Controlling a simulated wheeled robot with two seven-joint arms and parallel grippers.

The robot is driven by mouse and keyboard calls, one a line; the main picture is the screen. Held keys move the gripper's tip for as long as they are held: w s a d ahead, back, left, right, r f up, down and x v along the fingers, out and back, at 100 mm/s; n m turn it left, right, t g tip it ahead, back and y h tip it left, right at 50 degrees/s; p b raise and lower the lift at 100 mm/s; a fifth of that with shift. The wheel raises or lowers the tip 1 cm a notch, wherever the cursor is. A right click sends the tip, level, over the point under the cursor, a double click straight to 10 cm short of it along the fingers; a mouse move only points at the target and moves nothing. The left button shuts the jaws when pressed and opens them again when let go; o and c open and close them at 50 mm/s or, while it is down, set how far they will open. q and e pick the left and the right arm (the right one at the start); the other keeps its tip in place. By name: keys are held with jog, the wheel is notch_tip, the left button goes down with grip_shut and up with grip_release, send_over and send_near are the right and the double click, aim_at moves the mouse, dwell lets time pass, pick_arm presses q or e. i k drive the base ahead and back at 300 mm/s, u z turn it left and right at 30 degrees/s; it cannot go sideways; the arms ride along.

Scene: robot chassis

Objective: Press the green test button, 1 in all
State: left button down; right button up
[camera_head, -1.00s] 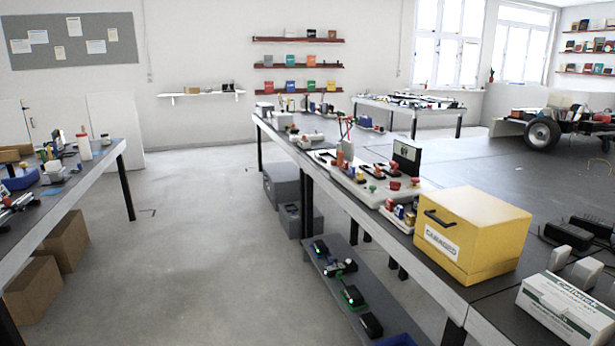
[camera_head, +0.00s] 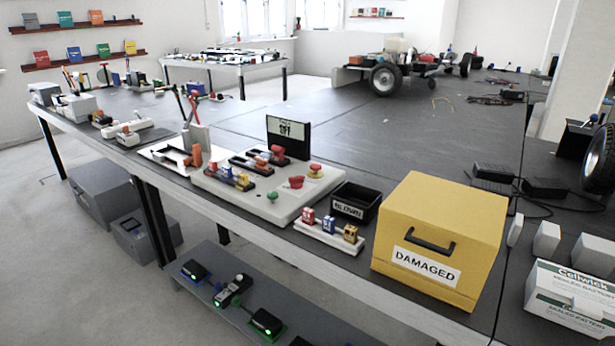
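The green test button (camera_head: 272,196) is a small green knob on the front part of a pale test panel (camera_head: 242,204) on the long bench. A small dark display (camera_head: 288,137) with a light screen stands at the panel's back edge. Neither of my grippers shows in the head view.
A yellow box marked DAMAGED (camera_head: 440,240) and a black bin (camera_head: 355,202) stand right of the panel. A strip with small coloured blocks (camera_head: 331,232) lies in front. A white carton (camera_head: 572,298) is at the near right. A lower shelf (camera_head: 225,306) holds several devices. Floor shows at left.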

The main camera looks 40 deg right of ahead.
aim_at(272, 195)
jog(key=z, duration=0.7)
jog(key=i, duration=0.8)
jog(key=z, duration=0.65)
